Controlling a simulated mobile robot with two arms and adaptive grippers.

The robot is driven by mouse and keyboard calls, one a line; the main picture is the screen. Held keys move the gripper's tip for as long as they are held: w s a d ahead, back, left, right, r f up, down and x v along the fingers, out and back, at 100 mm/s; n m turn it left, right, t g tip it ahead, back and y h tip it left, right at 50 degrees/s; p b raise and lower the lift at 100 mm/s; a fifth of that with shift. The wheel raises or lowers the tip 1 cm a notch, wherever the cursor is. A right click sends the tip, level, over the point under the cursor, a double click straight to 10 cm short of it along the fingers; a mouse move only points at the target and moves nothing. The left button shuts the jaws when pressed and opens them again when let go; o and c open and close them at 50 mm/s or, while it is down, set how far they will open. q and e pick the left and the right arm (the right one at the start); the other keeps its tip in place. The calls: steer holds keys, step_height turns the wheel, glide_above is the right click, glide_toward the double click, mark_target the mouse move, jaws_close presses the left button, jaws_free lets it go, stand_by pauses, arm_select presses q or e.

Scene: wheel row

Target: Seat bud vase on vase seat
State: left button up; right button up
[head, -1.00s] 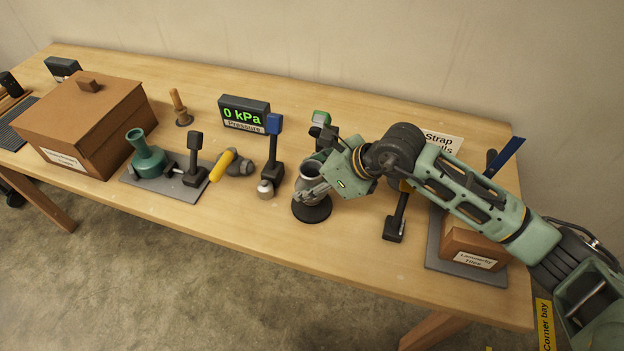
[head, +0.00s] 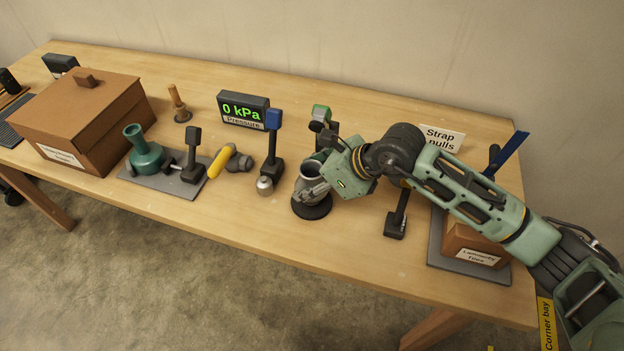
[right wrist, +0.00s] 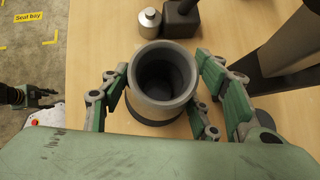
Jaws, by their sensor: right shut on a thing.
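The grey bud vase (head: 310,170) stands about upright at the dark round vase seat (head: 312,211) near the table's front edge. My right gripper (head: 318,186) is shut on the vase, coming in from the right. In the right wrist view the vase's round open mouth (right wrist: 163,78) faces the camera, with a finger of my right gripper (right wrist: 163,95) on each side. Part of the dark seat shows below the vase; whether the vase's base touches it is hidden. What looks like my left gripper (right wrist: 38,97) shows small at the left of the right wrist view.
Close left stand a small metal bottle (head: 265,187) and a dark post with a blue top (head: 273,150). A dark lever (head: 397,213) is close right. Farther left are a yellow-handled valve (head: 222,163), a teal flask (head: 146,155) and a brown box (head: 85,115).

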steer(key=shift+f+b, duration=0.7)
steer(key=shift+b, duration=0.5)
stand_by(1.8)
stand_by(0.3)
steer(key=o, duration=1.2)
steer(key=shift+o, duration=0.2)
steer(key=shift+r, duration=0.15)
steer(key=shift+p+v, duration=0.65)
steer(key=shift+v, duration=0.9)
steer(key=shift+s+d, duration=0.1)
steer(key=shift+d, duration=0.05)
steer(key=shift+o, duration=0.5)
steer(key=o, duration=0.5)
steer(key=shift+c, duration=0.2)
